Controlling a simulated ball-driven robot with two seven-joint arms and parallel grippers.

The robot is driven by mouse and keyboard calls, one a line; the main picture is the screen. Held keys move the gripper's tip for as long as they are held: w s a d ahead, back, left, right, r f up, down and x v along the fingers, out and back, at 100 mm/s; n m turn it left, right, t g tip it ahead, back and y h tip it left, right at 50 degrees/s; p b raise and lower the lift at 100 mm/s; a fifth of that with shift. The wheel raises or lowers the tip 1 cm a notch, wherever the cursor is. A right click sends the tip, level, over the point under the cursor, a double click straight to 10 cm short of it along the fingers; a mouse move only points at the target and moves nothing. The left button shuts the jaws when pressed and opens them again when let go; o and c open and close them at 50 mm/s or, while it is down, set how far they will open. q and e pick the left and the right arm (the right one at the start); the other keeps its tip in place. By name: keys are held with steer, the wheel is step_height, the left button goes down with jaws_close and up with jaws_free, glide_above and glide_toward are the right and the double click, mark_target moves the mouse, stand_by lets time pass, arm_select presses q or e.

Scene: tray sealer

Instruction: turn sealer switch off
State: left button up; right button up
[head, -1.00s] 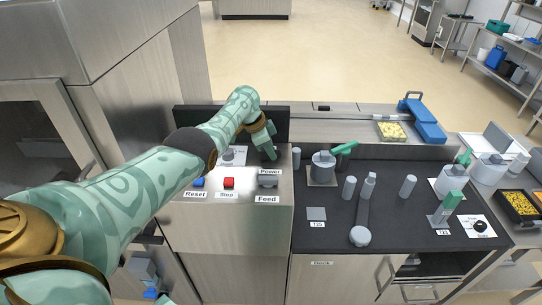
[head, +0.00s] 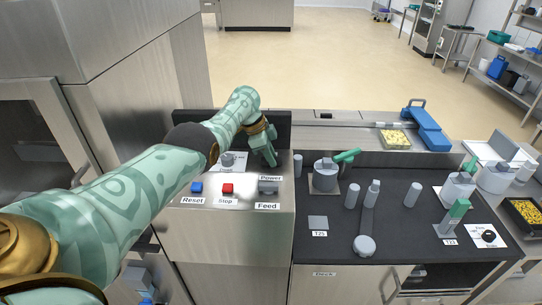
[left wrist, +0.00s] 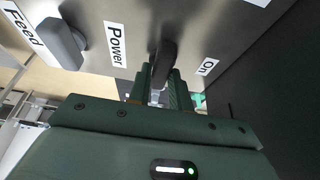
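The power switch (left wrist: 164,62) is a dark lever on the steel panel, between the "Power" label (left wrist: 115,45) and the "On" label (left wrist: 207,67) in the left wrist view. My left gripper (left wrist: 162,88) has its fingers close together on both sides of the lever, and the gap between them is about the lever's width; they look shut on it. In the head view my left gripper (head: 266,152) points down behind the "Power" label (head: 270,178) and hides the lever. My right gripper is not in view.
A dark deck (head: 335,262) with several grey cylinders lies to the right. A steel cabinet stands left.

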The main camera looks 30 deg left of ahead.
arm_select(q)
steer(key=o, duration=0.3)
steer(key=p+v, duration=1)
steer(key=v, duration=0.6)
steer(key=shift+a, duration=0.1)
